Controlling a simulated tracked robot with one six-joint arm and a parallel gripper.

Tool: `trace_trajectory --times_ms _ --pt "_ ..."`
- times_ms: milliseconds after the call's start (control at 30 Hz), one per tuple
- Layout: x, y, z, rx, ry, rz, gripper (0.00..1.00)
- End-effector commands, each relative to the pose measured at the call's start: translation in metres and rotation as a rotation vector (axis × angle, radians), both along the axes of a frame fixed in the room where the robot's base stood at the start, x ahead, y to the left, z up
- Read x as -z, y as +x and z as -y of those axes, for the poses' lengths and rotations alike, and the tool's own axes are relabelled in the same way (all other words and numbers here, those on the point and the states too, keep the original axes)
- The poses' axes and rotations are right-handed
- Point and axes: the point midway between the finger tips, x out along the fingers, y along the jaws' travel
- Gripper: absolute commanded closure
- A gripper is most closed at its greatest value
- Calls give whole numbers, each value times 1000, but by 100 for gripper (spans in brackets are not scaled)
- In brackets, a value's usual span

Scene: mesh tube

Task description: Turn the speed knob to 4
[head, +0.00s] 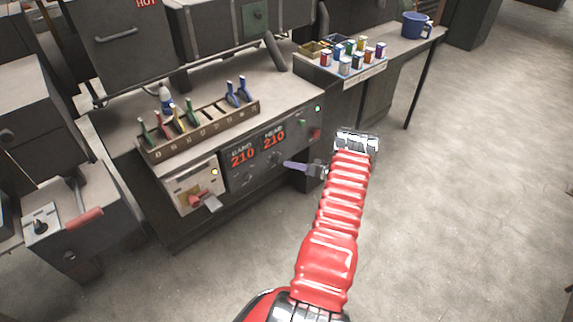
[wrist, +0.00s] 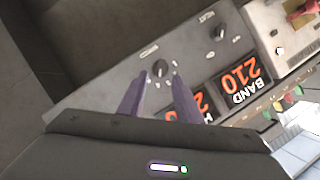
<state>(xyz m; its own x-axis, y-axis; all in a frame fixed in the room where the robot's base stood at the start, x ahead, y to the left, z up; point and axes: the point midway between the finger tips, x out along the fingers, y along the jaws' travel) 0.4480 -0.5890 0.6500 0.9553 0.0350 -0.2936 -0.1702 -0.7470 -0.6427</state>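The front panel (head: 240,182) of the grey machine carries two dark knobs below its red displays. The right-hand knob (head: 276,158) is the one nearest my gripper; it also shows in the wrist view (wrist: 160,68), with small marks around it. The other knob (wrist: 220,33) is farther to the right there. My gripper (head: 285,165) reaches the panel from the right. In the wrist view its two purple fingers (wrist: 162,77) are apart, with the nearer knob showing between their tips. Contact cannot be told.
A white box with a red switch (head: 195,193) sits left on the panel. A rack of coloured clips (head: 200,130) stands on top. The floor at right is clear.

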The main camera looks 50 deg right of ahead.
Motion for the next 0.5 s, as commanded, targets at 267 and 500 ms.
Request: trace_trajectory --times_ms 267,500 --pt "-15 -47 3 3 -1 1 69" --pt "-22 -71 3 0 -1 1 69"
